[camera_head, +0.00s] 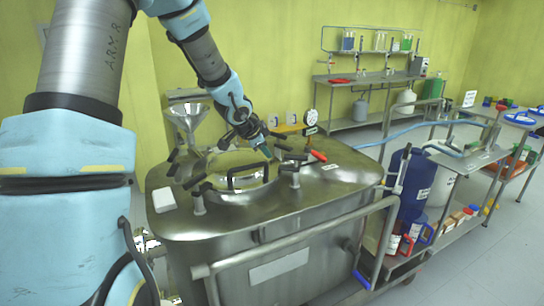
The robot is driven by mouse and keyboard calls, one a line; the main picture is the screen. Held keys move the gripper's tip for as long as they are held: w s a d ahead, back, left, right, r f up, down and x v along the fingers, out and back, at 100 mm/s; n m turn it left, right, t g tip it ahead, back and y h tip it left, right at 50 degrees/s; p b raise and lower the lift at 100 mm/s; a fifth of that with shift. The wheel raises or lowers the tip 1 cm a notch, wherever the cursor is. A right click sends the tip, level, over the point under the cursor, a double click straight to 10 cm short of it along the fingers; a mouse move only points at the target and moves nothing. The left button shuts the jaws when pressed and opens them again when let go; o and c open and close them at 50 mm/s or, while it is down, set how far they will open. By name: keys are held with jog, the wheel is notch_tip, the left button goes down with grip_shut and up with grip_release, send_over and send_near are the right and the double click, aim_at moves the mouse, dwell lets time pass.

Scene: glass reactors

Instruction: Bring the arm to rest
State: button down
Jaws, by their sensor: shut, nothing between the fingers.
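My arm (88,70) rises at the left and bends over a steel reactor vessel (290,215). My gripper (266,150) points down and to the right, at the far side of the vessel's round lid (240,190). It is shut with nothing held. Whether its fingertips touch the lid or the nearby clamps cannot be told from this view.
Black-handled clamps, a red handle (318,156), a gauge (310,117) and a steel funnel (187,118) stand around the gripper on or behind the vessel. A rail (300,238) runs along its front. Carts with a blue drum (408,185) stand right; open floor lies beyond.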

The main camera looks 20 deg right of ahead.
jog(key=s+a+n+y, duration=0.2)
jog(key=s+a+n, duration=0.15)
jog(key=a, duration=0.55)
jog(key=s+a+n+y, duration=0.2)
jog(key=a+n, duration=0.2)
jog(key=a, duration=0.4)
jog(key=s+a+n+g+y, duration=0.1)
jog(key=s+a+n+g, duration=0.3)
jog(key=s+a+n, duration=0.5)
jog(key=s+a, duration=0.2)
jog(key=s, duration=0.3)
jog(key=shift+s+r+y, duration=0.25)
jog(key=shift+s+y, duration=0.05)
jog(key=shift+d, duration=0.1)
